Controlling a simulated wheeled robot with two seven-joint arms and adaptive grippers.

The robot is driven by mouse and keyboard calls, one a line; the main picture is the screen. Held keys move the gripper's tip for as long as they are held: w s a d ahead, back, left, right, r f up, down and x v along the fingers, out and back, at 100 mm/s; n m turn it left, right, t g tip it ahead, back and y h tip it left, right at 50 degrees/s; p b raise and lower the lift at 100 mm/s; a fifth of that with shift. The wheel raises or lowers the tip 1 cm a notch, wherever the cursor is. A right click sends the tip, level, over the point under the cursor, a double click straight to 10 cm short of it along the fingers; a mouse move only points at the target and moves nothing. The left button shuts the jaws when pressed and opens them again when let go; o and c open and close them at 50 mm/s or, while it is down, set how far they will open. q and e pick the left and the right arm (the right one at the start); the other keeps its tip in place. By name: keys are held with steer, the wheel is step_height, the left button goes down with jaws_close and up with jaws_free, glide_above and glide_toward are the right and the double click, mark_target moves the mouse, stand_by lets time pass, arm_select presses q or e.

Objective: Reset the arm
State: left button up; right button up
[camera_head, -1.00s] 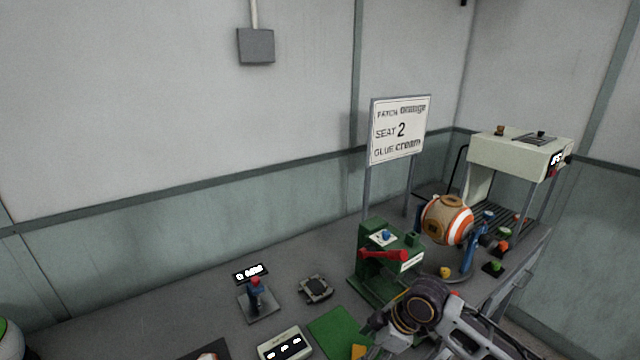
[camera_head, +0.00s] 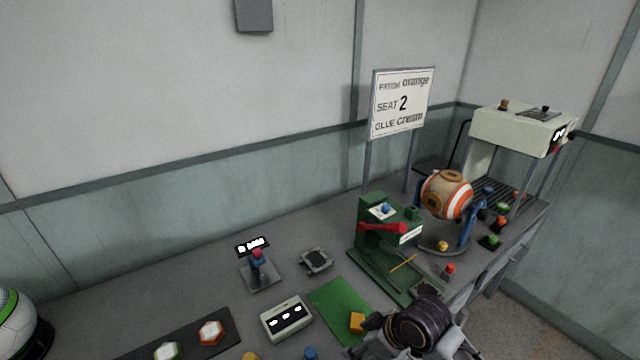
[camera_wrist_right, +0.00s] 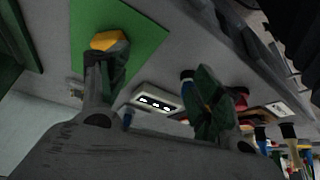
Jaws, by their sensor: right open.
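My right arm (camera_head: 420,325) enters the head view at the bottom right, in front of the green press (camera_head: 375,228) with its red lever (camera_head: 382,228). In the right wrist view my right gripper (camera_wrist_right: 160,85) is open, its two dark fingers well apart with nothing held between them. A yellow-orange block (camera_wrist_right: 110,41) on the green mat (camera_wrist_right: 140,28) appears just beyond the left finger's tip. The block also shows in the head view (camera_head: 357,322), left of my arm. My left gripper is out of view.
A striped ball (camera_head: 447,195) sits in a blue stand behind the press. A joystick (camera_head: 259,268), a white display box (camera_head: 286,318) and a dark tray with patches (camera_head: 190,338) stand left of the mat. A pale machine (camera_head: 515,130) stands at the back right.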

steer(key=shift+s+d+f+m, duration=0.25)
steer(key=shift+s+d+m, duration=0.25)
steer(key=shift+s+m, duration=0.1)
steer(key=shift+s+d+f+m+h, duration=1.85)
steer(key=shift+s+d+m, duration=2)
steer(key=shift+d, duration=1.7)
steer(key=s+f+g, duration=0.1)
steer(key=s+f, duration=0.2)
steer(key=f, duration=3)
steer(key=s+d+f, duration=0.2)
steer(key=s+f, duration=0.7)
steer(key=s, duration=0.2)
steer(key=s+d+f+n+g, duration=0.1)
steer(key=s+d+f, duration=0.1)
steer(key=s+f, duration=0.8)
steer(key=shift+s+f+g+h, duration=0.15)
steer(key=shift+s+g+h, duration=0.2)
steer(key=shift+s, duration=0.45)
